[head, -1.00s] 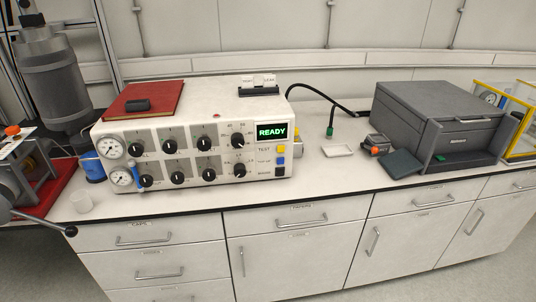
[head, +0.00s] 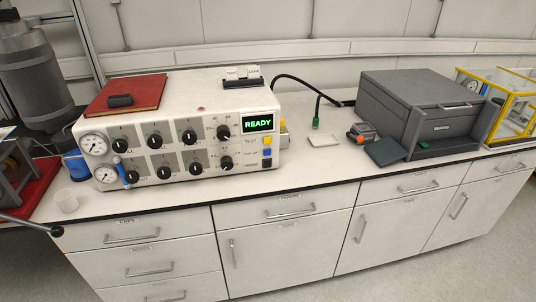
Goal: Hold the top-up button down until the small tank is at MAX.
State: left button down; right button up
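A white control box (head: 200,101) stands on the bench, with knobs, two round gauges (head: 94,143) at its left end and a green READY display (head: 258,123). Neither gripper is in view.
A red book (head: 127,94) with a dark object lies on the box. A small white cup (head: 66,201) stands at the front left edge. A white dish (head: 323,140), a grey device (head: 363,132) and a large grey machine (head: 421,108) stand to the right. Bench in front of the dish is clear.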

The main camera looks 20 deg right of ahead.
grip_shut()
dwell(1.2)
